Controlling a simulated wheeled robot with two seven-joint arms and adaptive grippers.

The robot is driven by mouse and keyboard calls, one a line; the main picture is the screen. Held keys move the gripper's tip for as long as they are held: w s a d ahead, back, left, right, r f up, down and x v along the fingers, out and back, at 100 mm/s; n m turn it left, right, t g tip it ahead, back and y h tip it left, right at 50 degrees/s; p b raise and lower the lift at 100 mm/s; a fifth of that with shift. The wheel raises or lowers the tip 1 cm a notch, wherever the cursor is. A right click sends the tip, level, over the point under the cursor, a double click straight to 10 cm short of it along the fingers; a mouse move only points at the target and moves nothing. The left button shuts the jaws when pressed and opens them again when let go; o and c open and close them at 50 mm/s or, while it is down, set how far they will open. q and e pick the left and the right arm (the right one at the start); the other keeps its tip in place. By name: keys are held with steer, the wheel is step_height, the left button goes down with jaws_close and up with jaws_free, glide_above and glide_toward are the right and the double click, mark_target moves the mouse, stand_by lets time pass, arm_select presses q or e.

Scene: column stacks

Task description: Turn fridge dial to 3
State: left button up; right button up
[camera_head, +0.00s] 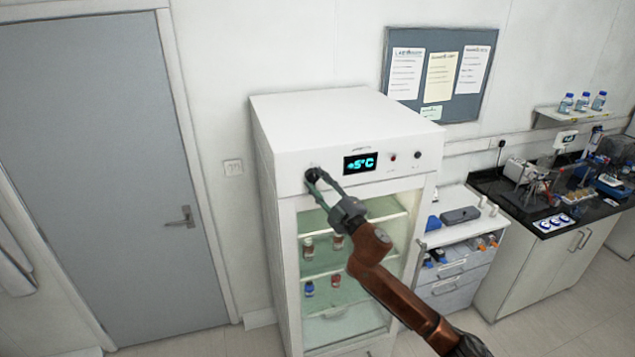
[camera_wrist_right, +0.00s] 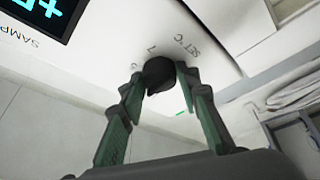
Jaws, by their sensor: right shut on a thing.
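The white fridge (camera_head: 345,120) stands against the wall with a glass door. Its black dial (camera_wrist_right: 158,75) is on the upper front panel, left of the display (camera_head: 360,163), which reads +5°C. My right gripper (camera_head: 314,178) is at the dial, and in the right wrist view (camera_wrist_right: 158,80) its two fingers are shut on it from both sides. "SET °C" and a few scale marks show on the panel around the dial. The dial's pointer is hidden or too dark to read. My left gripper is not in view.
A grey door (camera_head: 110,150) is to the left of the fridge. A drawer cabinet (camera_head: 460,245) and a black-topped bench (camera_head: 545,200) with lab equipment stand to the right. Small bottles sit on shelves behind the fridge glass. The floor at the lower left is clear.

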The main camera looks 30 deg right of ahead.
steer(key=o, duration=1.2)
steer(key=shift+c, duration=0.2)
steer(key=v, duration=1.2)
